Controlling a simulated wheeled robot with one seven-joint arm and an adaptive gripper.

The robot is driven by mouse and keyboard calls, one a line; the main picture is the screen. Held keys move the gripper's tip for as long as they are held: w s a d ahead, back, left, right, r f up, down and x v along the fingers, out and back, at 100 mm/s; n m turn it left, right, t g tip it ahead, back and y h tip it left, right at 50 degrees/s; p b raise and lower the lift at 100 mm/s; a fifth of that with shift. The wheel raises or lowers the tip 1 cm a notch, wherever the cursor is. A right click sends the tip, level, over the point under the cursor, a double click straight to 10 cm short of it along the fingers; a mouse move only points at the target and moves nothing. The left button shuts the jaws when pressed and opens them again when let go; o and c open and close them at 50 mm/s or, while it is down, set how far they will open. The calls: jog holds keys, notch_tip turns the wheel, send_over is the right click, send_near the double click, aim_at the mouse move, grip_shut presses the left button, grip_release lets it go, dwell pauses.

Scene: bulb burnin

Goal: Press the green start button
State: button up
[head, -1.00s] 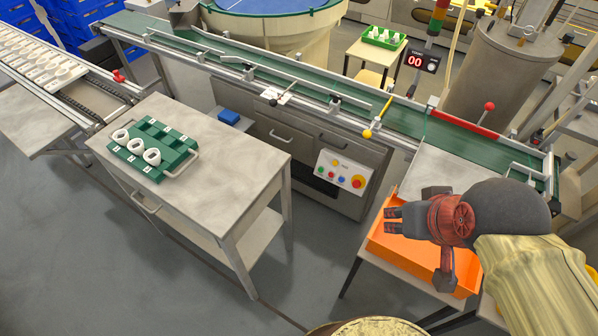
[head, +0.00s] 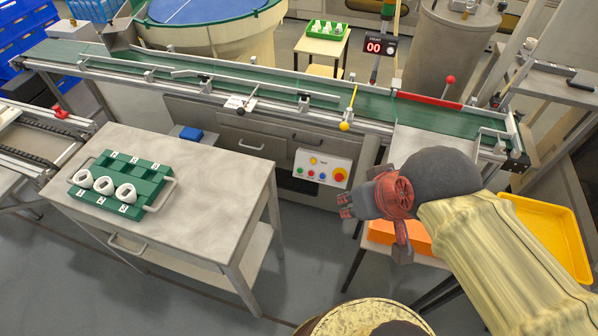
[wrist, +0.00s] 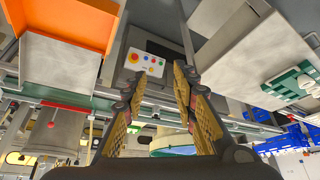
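The green start button (head: 311,173) is a small round button on the white control panel (head: 327,161). The panel is on the front of the grey cabinet under the conveyor. It shows upside down in the wrist view (wrist: 143,67), beyond the fingers; its buttons are tiny there. My gripper (head: 344,206) is open and empty, lower right of the panel and apart from it. In the wrist view the fingers (wrist: 158,76) stand apart.
A grey table (head: 215,170) with a green rack (head: 150,186) of white parts stands left. An orange bin (head: 412,236) lies below my gripper and a yellow tray (head: 550,230) lies right. The green conveyor (head: 240,82) runs behind. Floor is open before the panel.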

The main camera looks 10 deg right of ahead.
jog(key=c, duration=0.3)
